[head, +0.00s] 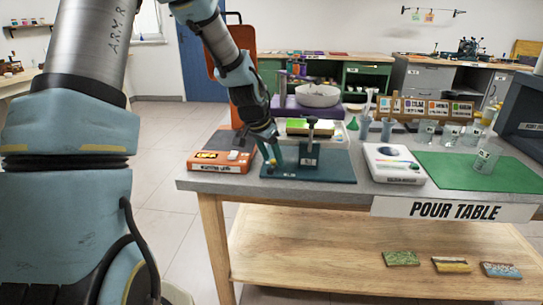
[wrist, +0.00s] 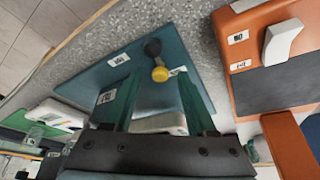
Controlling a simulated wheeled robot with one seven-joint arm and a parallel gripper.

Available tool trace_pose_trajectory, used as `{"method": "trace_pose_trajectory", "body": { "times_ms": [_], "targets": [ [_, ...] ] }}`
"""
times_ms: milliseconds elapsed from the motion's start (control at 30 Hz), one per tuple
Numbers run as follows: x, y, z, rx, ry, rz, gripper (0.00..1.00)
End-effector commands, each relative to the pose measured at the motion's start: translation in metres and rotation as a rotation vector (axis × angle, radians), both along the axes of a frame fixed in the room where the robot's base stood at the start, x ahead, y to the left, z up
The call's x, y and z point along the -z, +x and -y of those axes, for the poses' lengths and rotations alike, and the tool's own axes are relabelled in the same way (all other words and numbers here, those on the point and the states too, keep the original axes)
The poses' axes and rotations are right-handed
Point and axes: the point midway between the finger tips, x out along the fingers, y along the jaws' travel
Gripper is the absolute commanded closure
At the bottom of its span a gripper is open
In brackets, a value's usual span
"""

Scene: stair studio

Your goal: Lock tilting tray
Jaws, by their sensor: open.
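In the wrist view the teal plate (wrist: 88,82) carries a dark lever with a yellow end (wrist: 160,74). My gripper (head: 272,163) is over the plate's left part, left of the post. In the wrist view my gripper (wrist: 158,88) is open, its teal fingers either side of the yellow end in the picture. I cannot tell whether they touch it. The lock's state is unclear.
An orange-and-dark device (head: 220,161) stands left of the plate, a white device (head: 394,163) right of it. Behind are a white bowl (head: 317,95) and several beakers.

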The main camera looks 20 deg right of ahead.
Motion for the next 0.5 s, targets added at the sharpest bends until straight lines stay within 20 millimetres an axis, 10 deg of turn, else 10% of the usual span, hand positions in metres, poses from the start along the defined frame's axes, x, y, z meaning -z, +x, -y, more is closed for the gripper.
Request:
{"method": "trace_pose_trajectory", "body": {
  "times_ms": [500],
  "targets": [
    [-0.0002,0.0000,-0.0004,-0.001,0.000,0.000,0.87]
  ]
}}
